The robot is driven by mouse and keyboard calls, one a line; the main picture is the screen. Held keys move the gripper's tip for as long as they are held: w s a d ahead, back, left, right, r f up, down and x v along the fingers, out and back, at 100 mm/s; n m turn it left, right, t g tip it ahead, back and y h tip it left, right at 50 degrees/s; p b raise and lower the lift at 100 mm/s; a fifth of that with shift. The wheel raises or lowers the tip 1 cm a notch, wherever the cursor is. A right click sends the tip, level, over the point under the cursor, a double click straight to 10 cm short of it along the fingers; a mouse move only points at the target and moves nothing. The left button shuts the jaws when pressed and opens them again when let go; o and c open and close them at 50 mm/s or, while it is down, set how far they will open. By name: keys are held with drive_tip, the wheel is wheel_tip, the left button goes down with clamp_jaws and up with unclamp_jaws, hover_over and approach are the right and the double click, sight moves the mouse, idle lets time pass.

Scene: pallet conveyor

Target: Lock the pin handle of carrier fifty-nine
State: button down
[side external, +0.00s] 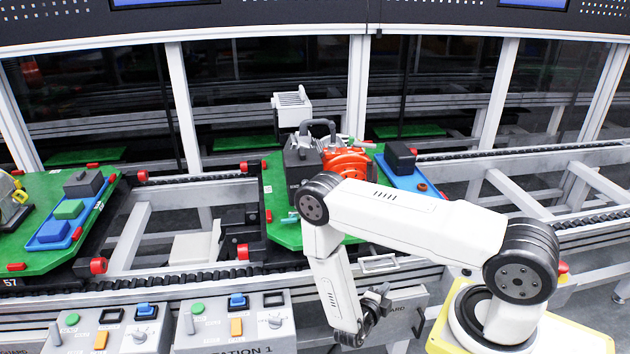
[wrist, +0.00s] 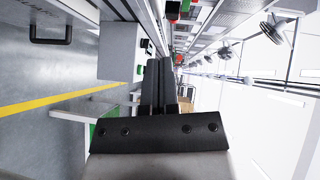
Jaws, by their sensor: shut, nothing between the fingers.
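A green carrier (side external: 285,236) stands on the conveyor in the middle of the side view, bearing a dark block (side external: 301,165) and an orange-red machine part (side external: 346,161). A small teal handle-like piece (side external: 290,218) shows at its front left; I cannot tell whether it is the pin handle or how it is set. No number is readable on this carrier. My gripper (side external: 383,291) is low in front of the conveyor, apart from the carrier. In the wrist view its dark fingers (wrist: 159,88) are together and empty, and no carrier can be made out.
Another green carrier (side external: 33,253), marked 57, stands at the left. Control boxes with buttons (side external: 105,326) and station 1 controls (side external: 235,318) line the front edge. A grey box (side external: 402,308) hangs beside my gripper. Conveyor rails run at the right.

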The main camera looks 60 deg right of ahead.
drive_tip(key=shift+w+d+f, duration=0.15)
drive_tip(key=shift+w+d, duration=0.3)
drive_tip(key=shift+d, duration=0.25)
drive_tip(key=shift+w+d+f, duration=0.2)
drive_tip(key=shift+w+d, duration=0.25)
drive_tip(key=shift+d, duration=0.3)
drive_tip(key=shift+w+d+f, duration=0.15)
drive_tip(key=shift+w+d, duration=0.3)
drive_tip(key=shift+d, duration=0.25)
drive_tip(key=shift+w+d, duration=1.1)
drive_tip(key=shift+w, duration=0.1)
